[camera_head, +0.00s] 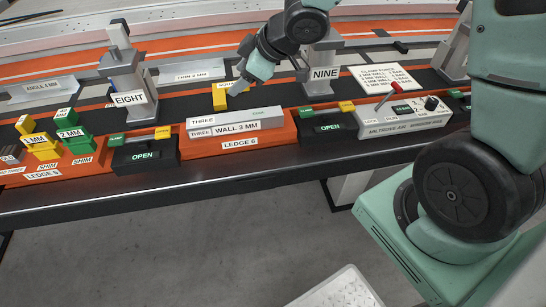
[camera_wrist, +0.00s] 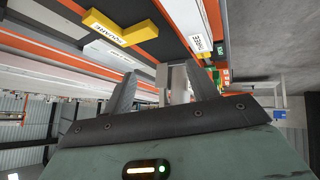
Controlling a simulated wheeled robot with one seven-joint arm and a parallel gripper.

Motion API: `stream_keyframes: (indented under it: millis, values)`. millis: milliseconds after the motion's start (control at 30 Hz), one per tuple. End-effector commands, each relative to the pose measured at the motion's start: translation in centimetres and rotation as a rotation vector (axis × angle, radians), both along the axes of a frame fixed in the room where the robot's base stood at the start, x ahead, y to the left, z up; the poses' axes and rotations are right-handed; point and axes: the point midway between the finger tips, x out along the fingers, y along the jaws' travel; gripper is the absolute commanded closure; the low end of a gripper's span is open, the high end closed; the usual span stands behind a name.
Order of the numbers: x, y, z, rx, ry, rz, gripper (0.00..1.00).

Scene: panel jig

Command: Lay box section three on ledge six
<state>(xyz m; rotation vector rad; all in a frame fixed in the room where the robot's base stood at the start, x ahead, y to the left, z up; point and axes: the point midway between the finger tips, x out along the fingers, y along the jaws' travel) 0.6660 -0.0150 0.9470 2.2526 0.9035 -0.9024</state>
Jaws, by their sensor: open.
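Box section three (camera_head: 236,118) is a grey bar with labels reading THREE and WALL 3 MM. It lies lengthwise on the orange ledge six (camera_head: 280,141), whose front label reads LEDGE 6. My gripper (camera_head: 236,90) is just behind and above the bar, beside a yellow square. In the wrist view my gripper (camera_wrist: 162,82) has its fingers spread apart, with no grip on the bar. Whether a finger touches the bar cannot be told.
The yellow square (camera_head: 219,98) stands behind the bar. Black clamps (camera_head: 145,155) and (camera_head: 327,128) marked OPEN flank the ledge. Posts EIGHT (camera_head: 128,80) and NINE (camera_head: 323,75) rise behind. A control box (camera_head: 405,117) with a red lever is at right; yellow and green shims (camera_head: 72,135) are at left.

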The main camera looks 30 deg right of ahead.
Motion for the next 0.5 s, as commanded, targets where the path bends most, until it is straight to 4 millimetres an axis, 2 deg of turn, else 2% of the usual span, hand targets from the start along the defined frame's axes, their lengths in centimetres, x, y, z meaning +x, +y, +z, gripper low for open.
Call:
stream_keyframes:
  millis: [33, 167, 200, 400, 500]
  values:
    - [-1.5, 1.6, 0.8, -0.04, 0.027, -0.04, 0.42]
    - [-7.4, 4.0, 1.6, -0.135, 0.171, -0.163, 0.42]
    - [-9.7, 4.7, 1.8, -0.157, 0.226, -0.192, 0.42]
    - [-21.4, 7.1, 2.3, -0.241, 0.505, -0.255, 0.42]
    - [-25.3, 7.6, 2.6, -0.264, 0.601, -0.258, 0.42]
